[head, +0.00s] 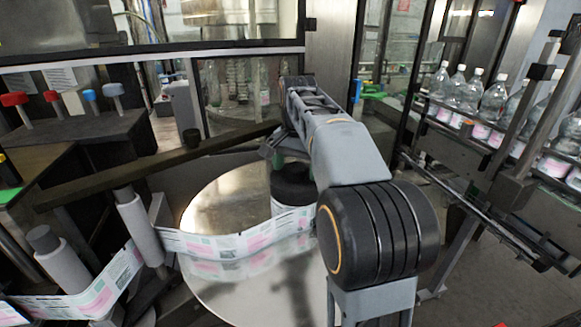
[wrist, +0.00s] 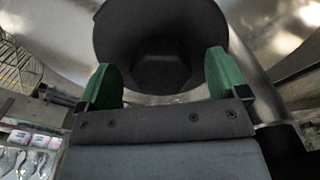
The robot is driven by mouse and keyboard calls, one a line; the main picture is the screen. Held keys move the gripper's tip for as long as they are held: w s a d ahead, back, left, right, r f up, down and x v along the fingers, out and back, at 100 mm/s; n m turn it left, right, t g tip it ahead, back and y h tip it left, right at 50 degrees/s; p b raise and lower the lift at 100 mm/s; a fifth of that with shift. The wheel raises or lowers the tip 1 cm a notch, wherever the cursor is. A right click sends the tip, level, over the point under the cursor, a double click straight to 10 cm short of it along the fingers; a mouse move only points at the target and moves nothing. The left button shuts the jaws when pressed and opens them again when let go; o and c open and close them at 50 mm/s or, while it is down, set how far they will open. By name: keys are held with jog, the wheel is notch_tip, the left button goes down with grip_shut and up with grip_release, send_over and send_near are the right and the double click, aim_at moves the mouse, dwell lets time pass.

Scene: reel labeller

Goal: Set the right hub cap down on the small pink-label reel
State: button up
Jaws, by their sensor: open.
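The small reel (head: 292,218) with a pink and white label web stands on the shiny round platter (head: 215,205). A black round hub cap (head: 291,184) sits on top of the reel, partly hidden by my arm. In the wrist view a dark round cap with a recessed middle (wrist: 160,22) lies just ahead of my gripper (wrist: 164,80). The green fingers stand apart at its two near sides. I cannot tell whether they touch it. In the head view my arm largely hides the gripper.
A dark bar (head: 150,170) crosses above the platter's left side. Grey rollers (head: 140,225) carry the label web at left. Red and blue knobs (head: 88,95) stand on a dark block. Bottles (head: 480,95) line a conveyor at right, beyond a frame post.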

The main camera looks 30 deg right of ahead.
notch_tip(320, 180, up, 14)
jog(key=p, duration=0.3)
dwell(0.3)
jog(key=shift+f, duration=0.1)
dwell(0.4)
jog(key=s+a+f+n+t, duration=0.1)
jog(key=s+a+f+n, duration=0.2)
jog(key=s+f, duration=0.2)
jog(key=s+a+f+n+t, duration=0.2)
jog(key=s+a+f+n, duration=0.2)
jog(key=f, duration=0.6)
jog(key=s+a+f+n+t, duration=0.1)
jog(key=s+a+f+n, duration=0.2)
jog(key=s+f, duration=0.4)
jog(key=shift+s+a+f+n+t, duration=0.1)
jog(key=shift+a+f+n+t, duration=0.15)
jog(key=shift+n+t, duration=0.15)
